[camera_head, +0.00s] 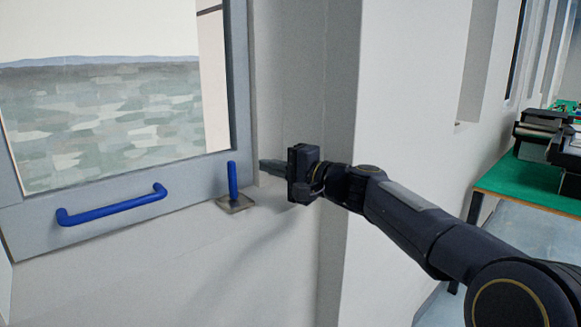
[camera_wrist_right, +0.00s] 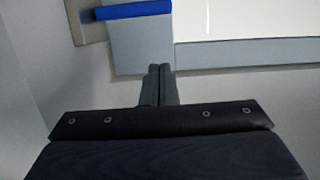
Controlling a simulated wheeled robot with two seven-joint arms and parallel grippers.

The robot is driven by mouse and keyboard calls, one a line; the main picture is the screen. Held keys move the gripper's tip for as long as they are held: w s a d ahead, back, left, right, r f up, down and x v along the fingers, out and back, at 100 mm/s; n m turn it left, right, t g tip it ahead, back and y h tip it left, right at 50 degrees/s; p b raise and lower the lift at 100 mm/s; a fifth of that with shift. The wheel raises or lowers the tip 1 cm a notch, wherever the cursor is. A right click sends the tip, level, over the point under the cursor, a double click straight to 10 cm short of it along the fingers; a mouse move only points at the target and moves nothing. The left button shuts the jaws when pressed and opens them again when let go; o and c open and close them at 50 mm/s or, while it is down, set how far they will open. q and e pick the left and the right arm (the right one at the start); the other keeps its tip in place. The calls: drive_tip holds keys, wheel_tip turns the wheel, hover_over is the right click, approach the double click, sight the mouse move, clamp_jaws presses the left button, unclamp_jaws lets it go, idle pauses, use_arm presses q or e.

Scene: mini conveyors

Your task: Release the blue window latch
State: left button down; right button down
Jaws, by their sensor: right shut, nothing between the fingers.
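The blue window latch (camera_head: 232,181) stands upright on a small grey-brown base plate (camera_head: 236,203) at the lower right corner of the window frame. In the right wrist view the latch (camera_wrist_right: 133,10) lies across the top, left of centre. My right gripper (camera_head: 263,163) comes in from the right, its fingers pointing left toward the latch. Its two fingers (camera_wrist_right: 160,67) are together and hold nothing. A gap shows between the fingertips and the latch in the head view. My left gripper is not in view.
A blue handle (camera_head: 112,207) is fixed on the window's lower rail (camera_head: 30,226), left of the latch. A white wall corner (camera_head: 340,110) stands close beside my right gripper. A green table (camera_head: 520,178) with dark equipment is at the far right.

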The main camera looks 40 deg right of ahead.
sight(232, 180)
drive_tip(key=shift+x, duration=0.95)
drive_tip(key=a, duration=0.2)
drive_tip(key=shift+s+a, duration=0.35)
drive_tip(key=shift+a, duration=0.05)
drive_tip(key=shift+s+a+r, duration=0.1)
drive_tip(key=shift+a, duration=0.45)
